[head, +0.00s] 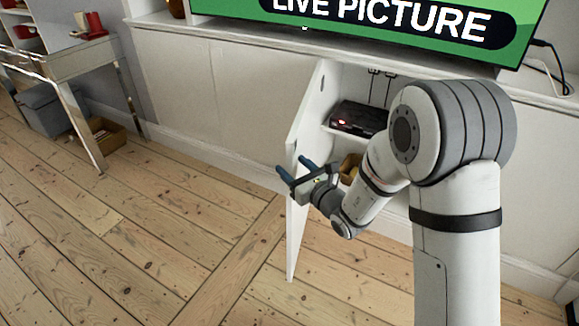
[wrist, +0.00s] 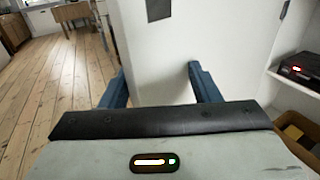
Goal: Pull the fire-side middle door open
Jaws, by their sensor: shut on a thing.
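The white middle door (head: 307,125) of the low cabinet under the screen stands swung out into the room. My gripper (head: 295,167) is at the door's free edge, with one blue finger on either side of it, shut on the door. In the wrist view the door (wrist: 220,35) fills the space beyond and between my two blue fingers (wrist: 160,80). The exact contact of the fingertips is hard to make out. Part of the door and the opening is hidden behind my gripper and arm in the head view.
Inside the opening, a dark box with a red light (head: 357,118) sits on a shelf, with a tan container (head: 350,166) below. A screen (head: 380,22) stands on the cabinet top. A desk (head: 85,65) is at left. The floorboards (head: 150,225) left of the door are clear.

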